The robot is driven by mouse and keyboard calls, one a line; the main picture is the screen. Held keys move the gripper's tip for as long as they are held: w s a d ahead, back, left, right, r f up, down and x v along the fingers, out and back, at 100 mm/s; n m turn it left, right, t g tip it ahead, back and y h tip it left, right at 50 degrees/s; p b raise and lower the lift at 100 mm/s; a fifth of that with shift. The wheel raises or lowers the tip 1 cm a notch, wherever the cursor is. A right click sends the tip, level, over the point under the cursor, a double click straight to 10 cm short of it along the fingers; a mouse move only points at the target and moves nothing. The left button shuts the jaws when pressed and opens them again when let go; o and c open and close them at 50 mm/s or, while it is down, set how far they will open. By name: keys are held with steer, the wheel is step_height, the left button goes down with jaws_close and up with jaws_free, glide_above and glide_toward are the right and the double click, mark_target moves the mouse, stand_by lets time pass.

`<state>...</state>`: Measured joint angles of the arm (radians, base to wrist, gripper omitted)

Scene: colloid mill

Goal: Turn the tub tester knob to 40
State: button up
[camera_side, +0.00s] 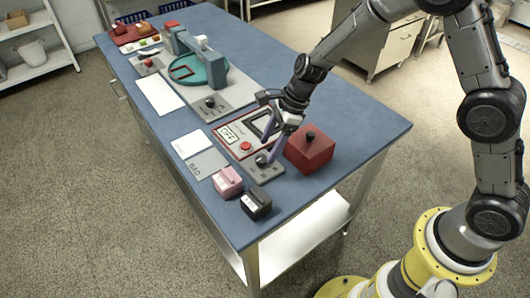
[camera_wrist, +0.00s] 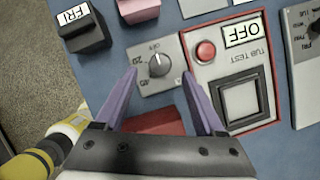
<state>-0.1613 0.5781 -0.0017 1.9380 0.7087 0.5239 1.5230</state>
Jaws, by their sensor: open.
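The tub tester knob (camera_wrist: 159,65) is a dark round knob on a grey plate (camera_wrist: 172,42), left of the red-framed panel marked TUB TEST (camera_wrist: 257,53). Small labels ring it, OFF at the top and numbers at the left, too small to read surely. Its light mark seems to point towards OFF. The panel's display (camera_wrist: 241,33) reads OFF. My gripper (camera_wrist: 160,72) is open, with one purple finger on each side of the knob; contact cannot be told. In the side view, my gripper (camera_side: 271,142) points down at the knob (camera_side: 261,159), which is partly hidden.
A red box with a black knob (camera_side: 310,148) stands close beside my gripper. A red button (camera_wrist: 205,52) is on the panel. Pink (camera_side: 228,181) and black (camera_side: 256,203) blocks stand near the table's front edge. A teal round device (camera_side: 197,70) stands further back.

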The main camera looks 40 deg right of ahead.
mark_target(262, 158)
steer(key=shift+x, duration=1.8)
jaws_close()
